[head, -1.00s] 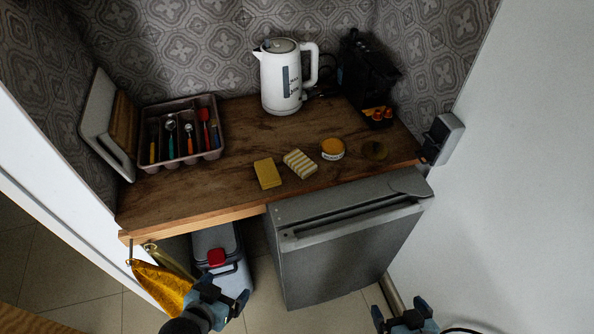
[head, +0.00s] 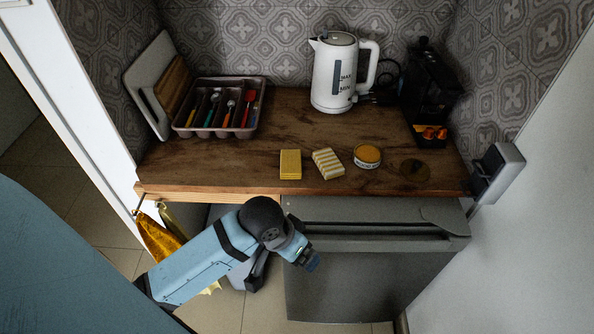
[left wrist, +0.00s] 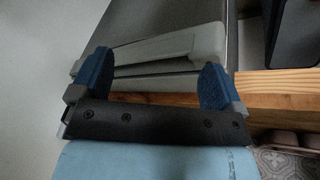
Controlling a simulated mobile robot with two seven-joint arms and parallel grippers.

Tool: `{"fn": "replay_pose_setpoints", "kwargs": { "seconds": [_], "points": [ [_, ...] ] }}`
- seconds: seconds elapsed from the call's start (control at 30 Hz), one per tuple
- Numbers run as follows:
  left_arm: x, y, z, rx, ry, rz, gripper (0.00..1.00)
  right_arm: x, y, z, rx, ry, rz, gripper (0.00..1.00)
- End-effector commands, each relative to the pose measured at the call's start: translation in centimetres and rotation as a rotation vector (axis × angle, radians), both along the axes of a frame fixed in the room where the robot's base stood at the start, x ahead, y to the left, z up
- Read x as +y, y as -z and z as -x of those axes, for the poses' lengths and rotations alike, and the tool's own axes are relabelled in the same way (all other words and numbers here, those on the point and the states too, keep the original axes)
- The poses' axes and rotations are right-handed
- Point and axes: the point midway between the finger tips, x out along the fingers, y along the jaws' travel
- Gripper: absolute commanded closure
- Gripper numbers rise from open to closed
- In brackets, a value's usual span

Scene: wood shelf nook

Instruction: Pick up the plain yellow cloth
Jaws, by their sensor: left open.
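The plain yellow cloth (head: 290,164) is a small flat block lying on the wooden counter (head: 225,160) near its front edge. A yellow-and-white striped one (head: 328,163) lies just right of it. My left gripper (head: 308,259) is below the counter's front edge, before the fridge, apart from the cloth. In the left wrist view its two blue fingers (left wrist: 155,78) are wide apart and empty, with the grey fridge top and handle behind them. The cloth does not show in that view. My right gripper is not in view.
A round yellow-topped tin (head: 367,156) sits right of the striped cloth. A white kettle (head: 341,75), cutlery tray (head: 220,105) and black machine (head: 428,90) stand farther back. A yellow towel (head: 155,238) hangs at the left.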

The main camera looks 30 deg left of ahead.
Motion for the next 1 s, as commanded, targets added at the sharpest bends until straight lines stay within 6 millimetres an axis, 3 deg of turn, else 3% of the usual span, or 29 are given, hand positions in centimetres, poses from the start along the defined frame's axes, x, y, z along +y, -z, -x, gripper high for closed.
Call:
{"fn": "replay_pose_setpoints", "kwargs": {
  "seconds": [0.03, 0.27, 0.43, 0.6, 0.8, 0.9, 1.0],
  "points": [
    [0.0, -0.3, -1.7, 0.016, 0.000, -0.002, 0.06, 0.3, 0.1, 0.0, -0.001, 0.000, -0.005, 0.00],
    [1.1, -1.7, -8.6, 0.140, -0.096, -0.016, 0.06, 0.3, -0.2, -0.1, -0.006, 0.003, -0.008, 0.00],
    [4.7, -3.9, -13.9, 0.225, -0.252, -0.057, 0.06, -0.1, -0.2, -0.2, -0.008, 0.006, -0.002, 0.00],
    [9.9, -7.5, -18.6, 0.297, -0.470, -0.092, 0.06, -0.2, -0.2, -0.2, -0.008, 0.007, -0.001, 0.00],
    [14.7, -11.3, -21.6, 0.348, -0.678, -0.100, 0.06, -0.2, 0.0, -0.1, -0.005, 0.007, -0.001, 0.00],
    [15.7, -12.1, -22.1, 0.360, -0.727, -0.098, 0.06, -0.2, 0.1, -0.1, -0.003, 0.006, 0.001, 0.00],
    [16.1, -11.7, -22.2, 0.367, -0.744, -0.097, 0.06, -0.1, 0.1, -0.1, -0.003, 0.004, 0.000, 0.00]
  ]
}}
